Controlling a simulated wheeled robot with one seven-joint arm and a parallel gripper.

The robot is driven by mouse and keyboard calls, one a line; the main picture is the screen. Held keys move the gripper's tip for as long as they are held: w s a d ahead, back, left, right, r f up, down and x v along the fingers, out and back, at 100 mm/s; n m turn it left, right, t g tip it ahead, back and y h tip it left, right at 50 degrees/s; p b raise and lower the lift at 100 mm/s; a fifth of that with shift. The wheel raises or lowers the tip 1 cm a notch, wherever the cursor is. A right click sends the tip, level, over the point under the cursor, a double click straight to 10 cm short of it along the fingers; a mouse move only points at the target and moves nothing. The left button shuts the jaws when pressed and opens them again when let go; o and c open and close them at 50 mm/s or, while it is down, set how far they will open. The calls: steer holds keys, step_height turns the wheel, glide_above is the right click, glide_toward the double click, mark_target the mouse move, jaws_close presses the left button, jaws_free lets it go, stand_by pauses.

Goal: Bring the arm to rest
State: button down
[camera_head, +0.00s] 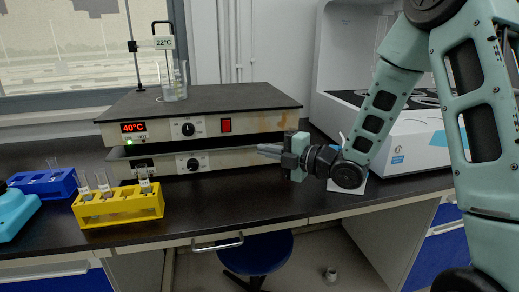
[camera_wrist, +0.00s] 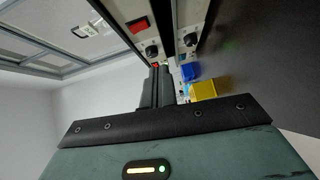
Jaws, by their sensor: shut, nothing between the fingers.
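My gripper (camera_head: 270,152) is in front of the right side of the heating apparatus, above the dark bench top. Its fingers point left and are shut with nothing between them. In the wrist view the fingers of my gripper (camera_wrist: 158,88) are close together at the middle of the picture. My arm comes in from the right side of the head view.
Stacked heaters (camera_head: 205,118) show 40°C; a beaker (camera_head: 174,84) stands on top. A yellow rack (camera_head: 120,207) with tubes and a blue rack (camera_head: 48,183) stand at left. A white machine (camera_head: 405,140) is at right. The front middle bench (camera_head: 225,200) is clear.

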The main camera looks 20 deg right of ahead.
stand_by(0.5)
steer(key=s+a+f+m+g+h, duration=0.1)
steer(key=s+a+m+g, duration=0.1)
steer(key=a, duration=0.1)
steer(key=s+a+f+m+g+h, duration=0.2)
steer(key=a+m, duration=0.1)
steer(key=s+a+f+m+g+h, duration=0.1)
steer(key=s+a+m+h, duration=0.1)
steer(key=a, duration=0.2)
steer(key=shift+s+f+m+g, duration=0.25)
steer(key=shift+s+m+g, duration=0.1)
steer(key=shift+m+g, duration=0.05)
steer(key=s+a+m+g+h, duration=0.2)
steer(key=s+m+g, duration=0.2)
steer(key=s, duration=0.8)
steer(key=s+a+m+g+h, duration=0.2)
steer(key=s+m+g, duration=0.2)
steer(key=s, duration=0.9)
step_height(320, 180, up, 13)
steer(key=p, duration=1.3)
steer(key=shift+s+d+m+g, duration=0.15)
steer(key=shift+s+m+g, duration=0.15)
steer(key=shift+m, duration=0.1)
